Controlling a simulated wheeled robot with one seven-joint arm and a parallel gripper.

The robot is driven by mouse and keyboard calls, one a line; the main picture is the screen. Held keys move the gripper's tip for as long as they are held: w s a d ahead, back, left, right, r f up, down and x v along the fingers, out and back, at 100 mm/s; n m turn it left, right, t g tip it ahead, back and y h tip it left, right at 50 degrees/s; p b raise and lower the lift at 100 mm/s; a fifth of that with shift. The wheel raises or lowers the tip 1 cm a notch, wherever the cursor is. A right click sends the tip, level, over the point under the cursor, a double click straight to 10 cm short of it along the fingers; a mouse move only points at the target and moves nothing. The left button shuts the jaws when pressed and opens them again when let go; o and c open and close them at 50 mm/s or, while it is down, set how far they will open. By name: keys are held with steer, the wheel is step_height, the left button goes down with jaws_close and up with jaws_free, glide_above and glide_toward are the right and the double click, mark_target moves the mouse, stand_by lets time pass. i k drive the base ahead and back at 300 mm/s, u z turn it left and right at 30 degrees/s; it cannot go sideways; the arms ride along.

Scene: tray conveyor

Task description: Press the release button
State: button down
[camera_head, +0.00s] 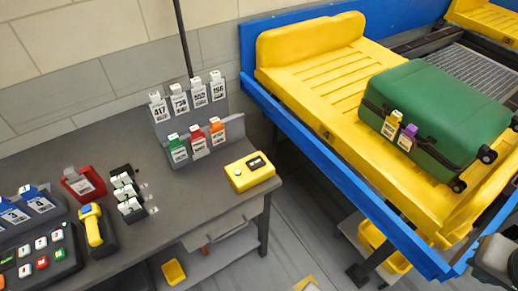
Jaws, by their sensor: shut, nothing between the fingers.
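A dark control panel (38,258) with several white, red and green keys lies at the lower left on the grey desk. Its key labels are too small to read, so I cannot tell whether one is the release button. A yellow box (250,171) with a dark window and a small pale round spot on top sits at the desk's right end. Part of my arm shows at the lower right edge, below the conveyor. My gripper's fingers are not visible, and nothing of mine touches the panel or the yellow box.
A green suitcase (438,122) with two tags lies on a yellow tray (310,82) on the blue-railed conveyor (340,173). A tag rack (192,122), a yellow handheld scanner (93,226) and a red holder (82,183) stand on the desk. A floor gap separates desk and conveyor.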

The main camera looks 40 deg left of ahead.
mark_target(254, 164)
steer(key=u, duration=0.7)
steer(key=i, duration=0.85)
steer(key=u, duration=0.75)
